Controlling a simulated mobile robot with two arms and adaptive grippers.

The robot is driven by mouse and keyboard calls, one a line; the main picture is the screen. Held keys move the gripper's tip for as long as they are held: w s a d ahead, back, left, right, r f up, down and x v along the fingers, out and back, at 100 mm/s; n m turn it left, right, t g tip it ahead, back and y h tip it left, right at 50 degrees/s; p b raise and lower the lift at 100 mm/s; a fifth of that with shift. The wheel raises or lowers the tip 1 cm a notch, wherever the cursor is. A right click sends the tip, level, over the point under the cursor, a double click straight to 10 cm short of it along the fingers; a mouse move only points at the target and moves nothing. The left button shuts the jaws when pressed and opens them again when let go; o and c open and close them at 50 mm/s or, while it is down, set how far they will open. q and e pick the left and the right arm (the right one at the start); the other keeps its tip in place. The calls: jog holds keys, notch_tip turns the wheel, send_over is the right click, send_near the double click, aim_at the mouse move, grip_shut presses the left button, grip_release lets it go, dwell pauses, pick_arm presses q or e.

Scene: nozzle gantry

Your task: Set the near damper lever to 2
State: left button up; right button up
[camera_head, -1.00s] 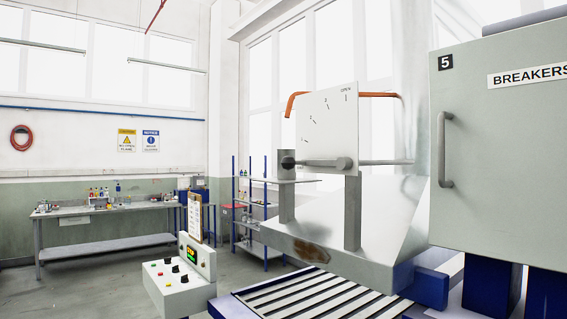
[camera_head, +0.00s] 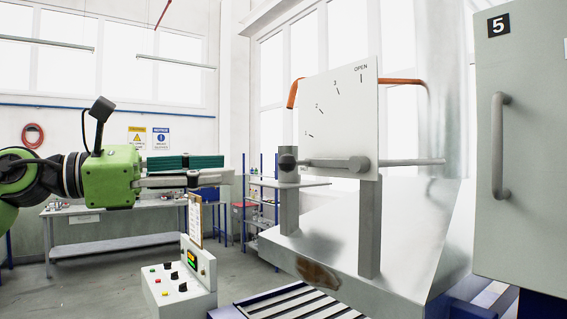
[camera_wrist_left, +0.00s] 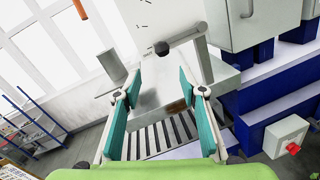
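The damper lever (camera_head: 325,163) is a grey bar with a dark round knob (camera_head: 287,163) at its left end and a pivot at its right. It lies nearly level, pointing left, below the 1 mark on the white scale plate (camera_head: 345,115), which reads 1, 2, 3 and OPEN. The lever (camera_wrist_left: 182,38) and knob (camera_wrist_left: 161,48) also show in the left wrist view. My left gripper (camera_head: 226,172) is left of the knob, apart from it. In the left wrist view its teal-padded fingers (camera_wrist_left: 158,82) are spread and empty. My right gripper is out of view.
Grey posts (camera_head: 370,228) carry the plate above a metal hood (camera_head: 410,215). A breaker cabinet (camera_head: 530,160) with a handle stands at right. A control box (camera_head: 180,290) with a clipboard is below my left gripper. A red button (camera_wrist_left: 292,148) shows in the left wrist view.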

aim_at(280, 161)
pick_arm(q)
jog(key=shift+m+y, duration=0.3)
jog(key=shift+m, duration=0.1)
jog(key=p+x, duration=0.2)
jog(key=x, duration=0.1)
jog(key=r+p+x, duration=0.1)
jog(key=p+x, duration=0.1)
jog(key=x, duration=0.2)
jog(key=p+x, duration=0.1)
jog(key=x, duration=0.3)
jog(key=shift+s+d+r+p, duration=0.15)
jog(key=shift+s+d+p, duration=0.1)
jog(key=shift+d+p, duration=0.15)
jog(key=shift+p+x, duration=0.3)
jog(key=shift+x, duration=0.5)
jog(key=shift+a, duration=0.1)
grip_shut()
